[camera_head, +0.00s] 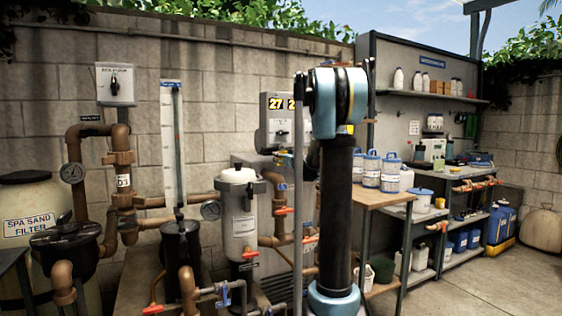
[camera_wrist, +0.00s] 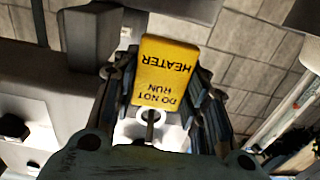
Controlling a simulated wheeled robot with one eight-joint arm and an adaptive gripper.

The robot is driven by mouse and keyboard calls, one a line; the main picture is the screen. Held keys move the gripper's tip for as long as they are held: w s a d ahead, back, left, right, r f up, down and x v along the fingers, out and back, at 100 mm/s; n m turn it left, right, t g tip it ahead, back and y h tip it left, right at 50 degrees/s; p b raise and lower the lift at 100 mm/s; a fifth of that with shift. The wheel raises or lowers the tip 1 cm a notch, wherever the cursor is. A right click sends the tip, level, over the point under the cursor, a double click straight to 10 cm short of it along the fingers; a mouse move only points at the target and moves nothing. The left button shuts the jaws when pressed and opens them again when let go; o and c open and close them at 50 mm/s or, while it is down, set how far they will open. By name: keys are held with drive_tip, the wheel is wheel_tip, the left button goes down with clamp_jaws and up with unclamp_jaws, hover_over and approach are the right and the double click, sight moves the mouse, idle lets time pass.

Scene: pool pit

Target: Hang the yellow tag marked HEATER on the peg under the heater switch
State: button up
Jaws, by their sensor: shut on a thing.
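The yellow tag (camera_wrist: 168,72) shows in the wrist view, its black words HEATER and DO NOT RUN upside down. My gripper (camera_wrist: 166,88) is shut on it, dark jointed fingers on both sides of it. In the head view a grey box (camera_head: 272,112) has a lit yellow 27 display and a dark rotary switch (camera_head: 281,134), partly hidden by my arm. I take this box for the heater's. I cannot make out a peg below the switch. My gripper is hidden behind my arm in the head view.
Brown pipes, a pale filter housing (camera_head: 240,215) and red-handled valves stand below and left of the box. A wooden bench (camera_head: 385,197) with blue-lidded jars is to the right. Open floor (camera_head: 470,285) lies at lower right.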

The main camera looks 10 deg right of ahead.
drive_tip(key=o, duration=1.1)
drive_tip(key=shift+c, duration=0.2)
drive_tip(key=shift+s, duration=0.1)
